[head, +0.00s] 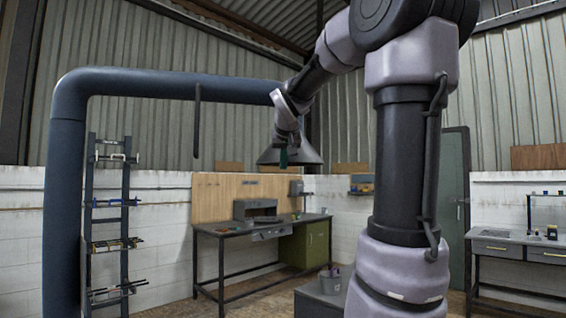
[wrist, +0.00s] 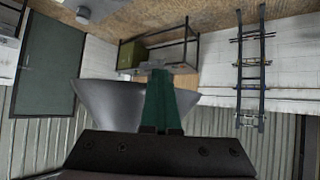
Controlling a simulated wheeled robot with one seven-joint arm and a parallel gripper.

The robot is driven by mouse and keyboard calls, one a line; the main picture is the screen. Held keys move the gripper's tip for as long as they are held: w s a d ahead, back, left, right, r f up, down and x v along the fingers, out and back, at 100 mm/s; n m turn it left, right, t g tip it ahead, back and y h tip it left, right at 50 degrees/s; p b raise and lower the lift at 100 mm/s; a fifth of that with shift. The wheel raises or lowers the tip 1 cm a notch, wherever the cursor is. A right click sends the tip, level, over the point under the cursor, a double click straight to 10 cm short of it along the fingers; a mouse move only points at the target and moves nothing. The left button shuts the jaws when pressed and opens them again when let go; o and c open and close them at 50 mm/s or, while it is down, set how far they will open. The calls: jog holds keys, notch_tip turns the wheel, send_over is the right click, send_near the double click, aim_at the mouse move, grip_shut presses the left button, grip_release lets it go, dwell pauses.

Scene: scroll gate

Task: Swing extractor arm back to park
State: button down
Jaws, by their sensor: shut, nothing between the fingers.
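The extractor arm is a dark blue pipe (head: 66,200) that rises at the left of the head view and bends into a horizontal run (head: 180,86). A grey cone-shaped hood (head: 308,156) hangs near the far end of that run. A dark rod (head: 197,120) hangs down from the pipe. My gripper (head: 284,157) is in front of the hood, its green fingers shut and empty. In the wrist view the shut green fingers (wrist: 160,105) overlap the hood (wrist: 100,105). I cannot tell whether they touch it. My arm hides where hood and pipe join.
A workbench (head: 262,228) with a grey box (head: 255,209) stands below the hood. A rack (head: 124,220) stands beside the pipe at left. A green door (head: 456,200) and another bench (head: 500,243) are at right. Bare floor shows little.

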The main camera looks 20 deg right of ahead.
jog(key=shift+t+h, duration=0.3)
jog(key=shift+t, duration=0.6)
jog(key=w+d, duration=0.2)
jog(key=w, duration=0.1)
jog(key=w+d+r, duration=0.1)
jog(key=w+d, duration=0.1)
jog(key=w, duration=0.2)
jog(key=w+d+r, duration=0.1)
jog(key=w+d, duration=0.1)
jog(key=w, duration=0.2)
jog(key=shift+w, duration=0.1)
